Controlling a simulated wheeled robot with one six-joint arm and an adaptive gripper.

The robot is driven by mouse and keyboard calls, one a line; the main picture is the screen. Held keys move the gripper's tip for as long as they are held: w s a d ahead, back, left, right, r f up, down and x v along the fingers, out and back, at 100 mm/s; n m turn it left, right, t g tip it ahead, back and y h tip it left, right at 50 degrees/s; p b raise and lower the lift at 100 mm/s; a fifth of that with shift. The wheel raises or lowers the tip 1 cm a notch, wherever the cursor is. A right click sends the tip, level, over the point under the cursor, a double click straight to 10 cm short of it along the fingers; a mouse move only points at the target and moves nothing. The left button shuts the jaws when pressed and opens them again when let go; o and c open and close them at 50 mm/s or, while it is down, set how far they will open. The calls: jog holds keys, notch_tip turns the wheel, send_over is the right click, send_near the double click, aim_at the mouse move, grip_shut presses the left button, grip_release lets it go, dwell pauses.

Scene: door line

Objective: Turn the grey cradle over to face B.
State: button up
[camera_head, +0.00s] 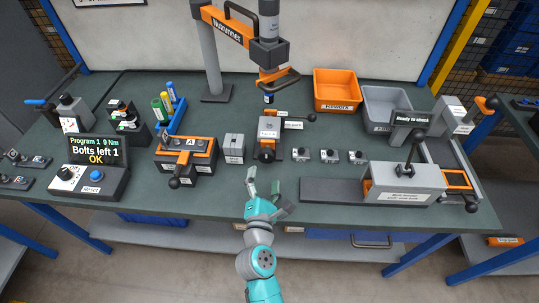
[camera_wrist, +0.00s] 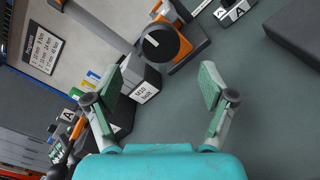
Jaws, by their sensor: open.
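The grey cradle (camera_head: 188,145) is a dark grey piece on an orange stand (camera_head: 203,166) at the left-middle of the bench, and a plate on it reads A. A dark round knob (camera_head: 174,183) sticks out at its front. In the wrist view an A plate (camera_wrist: 69,116) shows at the left, partly hidden behind my left finger. My gripper (camera_head: 266,188) is open and empty above the bench's front, right of the cradle and apart from it. Its two spread fingers (camera_wrist: 163,85) also show in the wrist view, with bare bench between them.
A grey bolt box (camera_head: 234,149) and an orange clamp fixture (camera_head: 269,128) stand just beyond my gripper. The nutrunner (camera_head: 235,30) hangs above. A control box (camera_head: 95,181) reads "Bolts left 1 OK". A grey-and-orange station (camera_head: 405,182) fills the right. Bare bench lies left of my gripper.

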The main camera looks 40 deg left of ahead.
aim_at(266, 159)
jog(key=x, duration=0.8)
jog(key=shift+w, duration=0.2)
jog(key=c, duration=1.2)
